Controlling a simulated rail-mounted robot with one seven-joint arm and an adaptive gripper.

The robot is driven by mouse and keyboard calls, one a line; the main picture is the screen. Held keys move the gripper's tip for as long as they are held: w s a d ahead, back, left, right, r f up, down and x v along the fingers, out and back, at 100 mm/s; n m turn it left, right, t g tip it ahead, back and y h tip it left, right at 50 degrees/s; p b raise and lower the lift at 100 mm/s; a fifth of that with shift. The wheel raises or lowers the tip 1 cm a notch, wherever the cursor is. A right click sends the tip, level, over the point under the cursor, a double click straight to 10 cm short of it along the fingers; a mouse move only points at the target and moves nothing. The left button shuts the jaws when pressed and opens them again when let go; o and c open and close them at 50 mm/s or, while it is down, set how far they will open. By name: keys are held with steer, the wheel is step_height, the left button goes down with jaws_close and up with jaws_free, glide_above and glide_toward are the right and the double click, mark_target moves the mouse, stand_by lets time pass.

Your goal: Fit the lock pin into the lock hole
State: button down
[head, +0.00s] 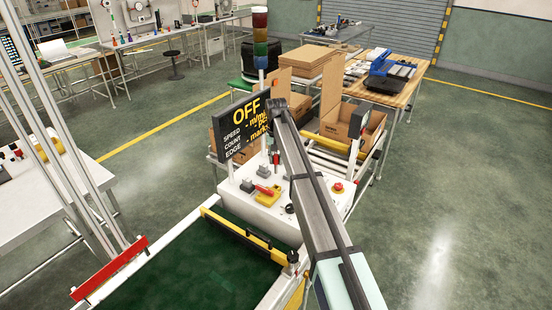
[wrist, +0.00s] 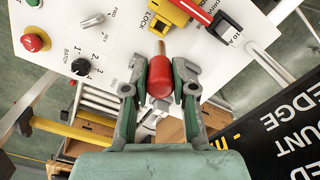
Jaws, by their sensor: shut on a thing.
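In the wrist view my gripper (wrist: 160,88) is shut on the lock pin (wrist: 160,78), with a finger on each side of its red rounded handle. Its thin brass shank (wrist: 161,48) points up the picture, toward the white panel. The yellow lock block (wrist: 176,9), beside the printed word LOCK, lies just beyond the tip, cut by the top edge. The tip appears apart from the block. I cannot make out the lock hole. In the head view the yellow block (head: 267,199) sits on the panel; my arm hides most of the gripper.
A red lever (wrist: 205,14) rises beside the block. A selector knob (wrist: 81,67), a metal toggle (wrist: 93,20) and a red emergency button (wrist: 35,39) stand on the panel. The black display sign (wrist: 270,135) is close on the right. A green conveyor belt (head: 190,280) lies in front.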

mark_target(276, 173)
steer(key=shift+f+b, duration=1.8)
steer(key=shift+f, duration=3.25)
steer(key=c, duration=0.9)
jaws_free()
steer(key=shift+o, duration=0.2)
steer(key=shift+r, duration=0.1)
step_height(276, 173, up, 12)
steer(key=shift+f, duration=0.1)
